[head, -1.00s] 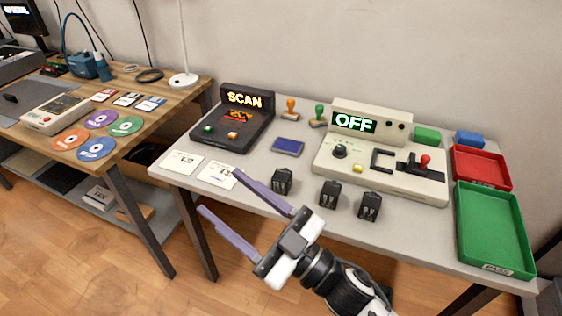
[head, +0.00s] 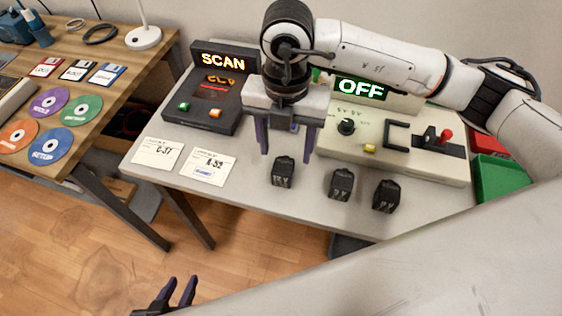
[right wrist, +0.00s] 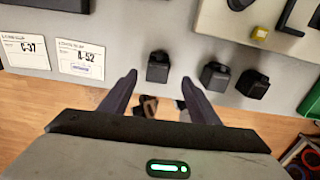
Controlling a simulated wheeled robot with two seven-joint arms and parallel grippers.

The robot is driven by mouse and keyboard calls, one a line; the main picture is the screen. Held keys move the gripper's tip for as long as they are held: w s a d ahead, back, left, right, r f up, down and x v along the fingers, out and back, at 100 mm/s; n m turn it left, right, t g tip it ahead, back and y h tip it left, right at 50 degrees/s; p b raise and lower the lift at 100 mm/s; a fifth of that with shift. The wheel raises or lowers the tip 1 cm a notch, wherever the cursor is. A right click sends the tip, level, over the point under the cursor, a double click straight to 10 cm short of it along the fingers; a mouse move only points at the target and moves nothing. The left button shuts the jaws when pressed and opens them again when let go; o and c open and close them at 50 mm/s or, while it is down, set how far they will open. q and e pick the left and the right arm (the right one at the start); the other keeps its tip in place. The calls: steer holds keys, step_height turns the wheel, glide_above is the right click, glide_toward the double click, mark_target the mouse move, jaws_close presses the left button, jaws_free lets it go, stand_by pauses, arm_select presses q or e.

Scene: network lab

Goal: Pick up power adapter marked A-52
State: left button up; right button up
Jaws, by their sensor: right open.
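Three small black power adapters stand in a row near the table's front edge: a left one (head: 283,172), a middle one (head: 341,184) and a right one (head: 386,196). Their markings are too small to read. My right gripper (head: 287,153) points down, open and empty, above and just behind the left adapter. In the right wrist view, the left adapter (right wrist: 158,66) appears between the fingertips, and the middle (right wrist: 214,76) and right (right wrist: 252,84) ones lie to the right. My left gripper (head: 182,280) is low at the bottom left, fingers apart, partly hidden by an arm link.
A card reading A-52 (head: 207,167) and a card reading C-37 (head: 157,155) lie left of the adapters. A SCAN box (head: 212,100) and a beige device showing OFF (head: 400,150) stand behind. A green tray (head: 500,175) is at right, partly covered by my arm.

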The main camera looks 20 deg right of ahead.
mark_target(284, 165)
step_height(284, 165, down, 8)
steer(key=shift+w+a+f+p, duration=0.1)
steer(key=shift+w+p, duration=0.05)
steer(key=shift+p, duration=0.25)
